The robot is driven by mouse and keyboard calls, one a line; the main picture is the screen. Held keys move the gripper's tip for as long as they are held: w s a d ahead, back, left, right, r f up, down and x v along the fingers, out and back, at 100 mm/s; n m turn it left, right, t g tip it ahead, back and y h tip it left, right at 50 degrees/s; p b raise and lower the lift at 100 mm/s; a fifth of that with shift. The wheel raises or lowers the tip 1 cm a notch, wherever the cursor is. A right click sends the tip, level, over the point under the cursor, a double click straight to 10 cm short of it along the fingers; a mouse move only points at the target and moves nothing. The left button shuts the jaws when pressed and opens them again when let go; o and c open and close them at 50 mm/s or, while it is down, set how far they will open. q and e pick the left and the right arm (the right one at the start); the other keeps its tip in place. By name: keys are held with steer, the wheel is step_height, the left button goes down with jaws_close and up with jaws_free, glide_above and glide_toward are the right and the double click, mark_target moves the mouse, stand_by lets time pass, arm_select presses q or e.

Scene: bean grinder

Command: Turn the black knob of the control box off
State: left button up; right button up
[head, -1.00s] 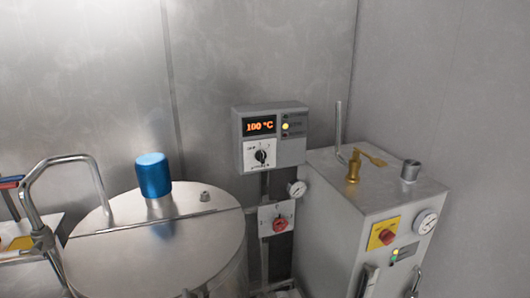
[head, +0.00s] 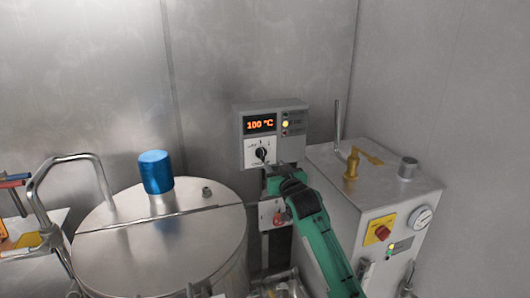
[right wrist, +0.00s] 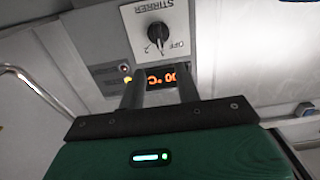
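The grey control box (head: 290,148) hangs on the back wall and its display reads 100 °C in orange. Its black knob (head: 261,154) sits on a white panel at the lower left of the box front. In the right wrist view the black knob (right wrist: 158,36) shows upside down, near the labels OFF and STIRRER. My right gripper (head: 268,172) is just below the box's front, close to the knob. In the right wrist view the two fingers of my right gripper (right wrist: 161,72) are apart with the display between them; the knob is beyond their tips. My left gripper is out of view.
A steel tank (head: 155,245) with a blue cap (head: 156,171) stands left of the box. A grey machine (head: 340,215) with a brass valve (head: 352,165) and a red switch (head: 382,233) stands to the right. A red knob (head: 278,217) is below the box, partly behind my arm.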

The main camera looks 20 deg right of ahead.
mark_target(264, 152)
steer(key=w+p, duration=0.2)
steer(key=w, duration=0.6)
steer(key=shift+w+a+p, duration=0.15)
steer(key=shift+w+p, duration=0.1)
steer(key=shift+p, duration=0.05)
steer(key=shift+w, duration=0.8)
jaws_close()
